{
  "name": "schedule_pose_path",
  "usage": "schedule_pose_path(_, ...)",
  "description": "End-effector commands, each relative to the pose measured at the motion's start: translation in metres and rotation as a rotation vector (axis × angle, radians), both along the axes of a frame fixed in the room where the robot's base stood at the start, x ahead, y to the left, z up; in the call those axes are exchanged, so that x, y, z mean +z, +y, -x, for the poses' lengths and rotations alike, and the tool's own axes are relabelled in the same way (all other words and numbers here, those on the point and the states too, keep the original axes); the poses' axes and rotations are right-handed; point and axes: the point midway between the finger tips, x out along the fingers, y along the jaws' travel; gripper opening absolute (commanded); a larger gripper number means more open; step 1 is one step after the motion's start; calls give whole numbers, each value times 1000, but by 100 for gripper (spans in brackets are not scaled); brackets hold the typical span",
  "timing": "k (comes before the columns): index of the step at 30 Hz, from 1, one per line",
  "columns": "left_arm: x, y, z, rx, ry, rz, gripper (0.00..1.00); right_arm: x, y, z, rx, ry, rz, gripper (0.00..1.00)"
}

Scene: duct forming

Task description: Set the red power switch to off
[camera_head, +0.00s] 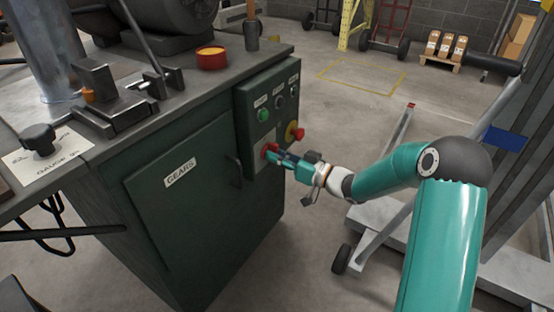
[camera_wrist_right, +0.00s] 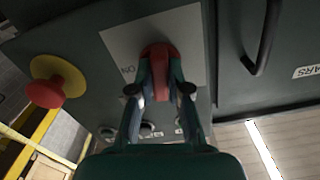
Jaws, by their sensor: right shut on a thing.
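The red power switch (camera_head: 267,148) is on the lower part of the control panel, on the right end of the dark green cabinet. In the right wrist view the red switch (camera_wrist_right: 160,62) stands in front of a pale plate (camera_wrist_right: 187,28) with lettering partly covered. My right gripper (camera_head: 275,155) reaches the panel from the right. In the wrist view its fingers (camera_wrist_right: 160,82) lie on both sides of the switch handle and are shut on it. The handle's exact angle is hard to tell. My left gripper is not in view.
A red and yellow mushroom button (camera_head: 294,133) sits right beside the switch; it also shows in the wrist view (camera_wrist_right: 50,88). A green button (camera_head: 263,115) and dark knobs are above. A cabinet door handle (camera_head: 235,170) is to the left.

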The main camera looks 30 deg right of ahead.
Motion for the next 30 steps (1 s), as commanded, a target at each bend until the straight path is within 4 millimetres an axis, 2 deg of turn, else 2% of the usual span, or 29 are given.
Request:
schedule_pose_path(1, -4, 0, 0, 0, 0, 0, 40, -8, 0, 2, 0, 1, 32, 0)
schedule_pose_path(12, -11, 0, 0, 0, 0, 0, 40, -7, 0, 2, 1, -67, 199, 0)
schedule_pose_path(29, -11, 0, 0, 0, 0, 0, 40, -7, 1, 2, 4, -79, 228, 0)
schedule_pose_path(30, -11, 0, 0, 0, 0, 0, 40, -6, 1, 2, 4, -79, 228, 23)
